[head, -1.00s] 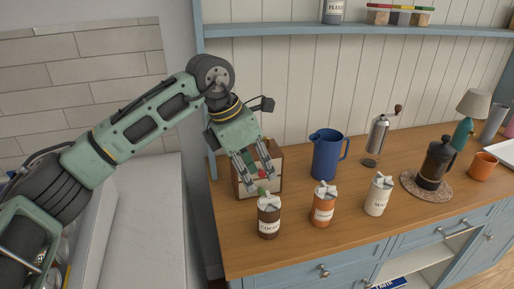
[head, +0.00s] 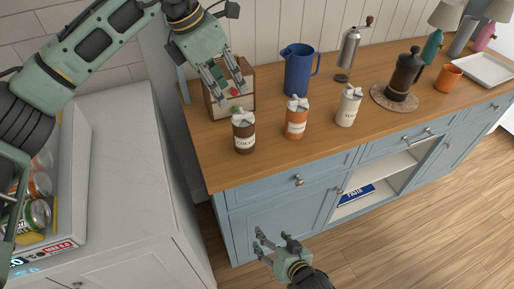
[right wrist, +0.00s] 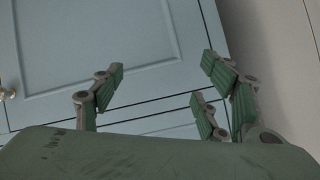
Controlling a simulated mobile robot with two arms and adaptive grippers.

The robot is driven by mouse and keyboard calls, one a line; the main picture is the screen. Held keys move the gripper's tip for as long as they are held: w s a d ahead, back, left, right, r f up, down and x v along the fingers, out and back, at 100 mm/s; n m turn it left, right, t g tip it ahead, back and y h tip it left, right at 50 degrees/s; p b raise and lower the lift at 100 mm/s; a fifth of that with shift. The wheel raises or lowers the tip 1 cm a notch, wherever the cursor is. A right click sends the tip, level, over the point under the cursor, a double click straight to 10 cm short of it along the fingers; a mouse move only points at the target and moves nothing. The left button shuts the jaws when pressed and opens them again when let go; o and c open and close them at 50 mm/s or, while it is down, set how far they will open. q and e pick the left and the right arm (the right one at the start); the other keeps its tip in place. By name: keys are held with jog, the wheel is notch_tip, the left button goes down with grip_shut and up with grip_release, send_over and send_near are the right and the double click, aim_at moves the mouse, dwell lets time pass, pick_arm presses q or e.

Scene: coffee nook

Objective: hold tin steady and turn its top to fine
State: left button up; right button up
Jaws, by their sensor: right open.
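Three tins stand upright in a row on the wooden counter: a brown cocoa tin (head: 244,136), an orange tin (head: 296,122) and a cream-white tin (head: 348,110). Each has a pale, ridged top; its setting marks are too small to read. My left gripper (head: 231,101) is open just above and behind the cocoa tin, its fingers pointing down, with no clear contact. My right gripper (head: 264,243) is open and empty, low in front of the blue cabinet. Its spread fingers also show in the right wrist view (right wrist: 160,88), facing the cabinet doors.
A wooden box (head: 214,104) stands behind my left fingers. A blue pitcher (head: 298,72), hand grinder (head: 348,50), French press (head: 404,76) on a round mat, orange mug (head: 448,79) and white tray (head: 486,70) stand farther right. The counter's front strip (head: 290,150) is clear.

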jog(key=w+a+r+t+y, duration=0.1)
jog(key=w+a+r, duration=0.15)
jog(key=r, duration=0.45)
jog(key=w+a+r+t+y, duration=0.1)
jog(key=a+r+t, duration=0.15)
jog(key=r, duration=0.55)
jog(key=t+y, duration=0.2)
send_near(249, 137)
jog(key=s+a+f, duration=0.1)
jog(key=s+a, duration=0.2)
jog(key=a, duration=0.3)
jog(key=w+d+n, duration=0.1)
jog(key=w, duration=0.1)
jog(key=w+d+n, duration=0.1)
jog(key=w, duration=0.1)
jog(key=w+r+n+h, duration=0.1)
jog(key=w+n, duration=0.1)
jog(key=w, duration=0.1)
jog(key=shift+d+r, duration=0.1)
jog(key=shift+d, duration=0.3)
jog(key=shift+w+d+n, duration=0.1)
jog(key=shift+w+n, duration=0.2)
jog(key=shift+w+r, duration=0.15)
jog(key=shift+w, duration=0.15)
jog(key=x, duration=0.6)
jog(key=shift+w+a, duration=0.25)
jog(key=shift+w, duration=0.15)
